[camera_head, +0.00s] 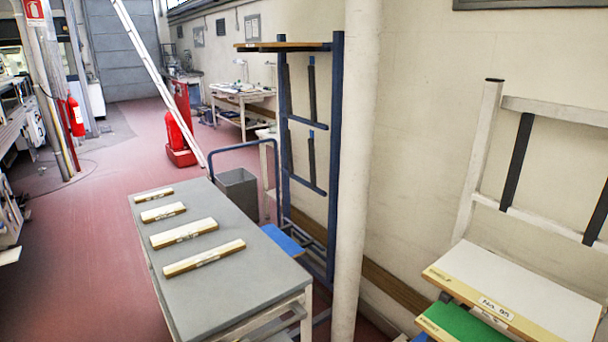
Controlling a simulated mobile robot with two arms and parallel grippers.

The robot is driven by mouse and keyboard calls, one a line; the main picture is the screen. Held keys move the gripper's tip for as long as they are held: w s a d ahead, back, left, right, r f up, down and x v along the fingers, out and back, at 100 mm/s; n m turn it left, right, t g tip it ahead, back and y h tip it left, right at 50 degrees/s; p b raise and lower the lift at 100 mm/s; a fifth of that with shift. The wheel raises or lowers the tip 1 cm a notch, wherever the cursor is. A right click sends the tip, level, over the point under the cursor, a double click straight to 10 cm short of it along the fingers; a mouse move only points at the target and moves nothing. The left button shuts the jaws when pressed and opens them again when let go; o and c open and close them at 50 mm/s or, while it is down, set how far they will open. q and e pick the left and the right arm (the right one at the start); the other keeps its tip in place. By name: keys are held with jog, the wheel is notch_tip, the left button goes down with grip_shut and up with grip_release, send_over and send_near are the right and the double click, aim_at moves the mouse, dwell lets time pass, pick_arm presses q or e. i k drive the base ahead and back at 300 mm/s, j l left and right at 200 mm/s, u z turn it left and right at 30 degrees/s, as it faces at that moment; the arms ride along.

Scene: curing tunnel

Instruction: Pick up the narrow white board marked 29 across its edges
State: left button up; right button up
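Several narrow pale boards with yellowish edges lie apart on a grey-topped table (232,290). The farthest is a short board (154,195). A slightly longer board (163,212) comes after it, then a longer one (184,233). The nearest board (204,258) looks longest. Each seems to carry a small mark, too small to read, so I cannot tell which is marked 29. Neither of my grippers is in view.
A white pillar (356,160) and a blue rack (337,150) stand right of the table. A large labelled board (530,289) lies at the lower right. A grey bin (238,190) is behind the table. Red floor (85,260) is clear to the left.

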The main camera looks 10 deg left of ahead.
aim_at(151, 196)
jog(key=i+j, duration=0.15)
jog(key=j, duration=0.25)
jog(key=i+j+z, duration=0.1)
jog(key=j, duration=0.35)
jog(key=i+j, duration=0.15)
jog(key=j, duration=0.3)
jog(key=i+j+z, duration=0.1)
jog(key=j, duration=0.3)
jog(key=i+j, duration=0.15)
jog(key=j, duration=0.3)
jog(key=i+j+z, duration=0.1)
jog(key=j, duration=0.35)
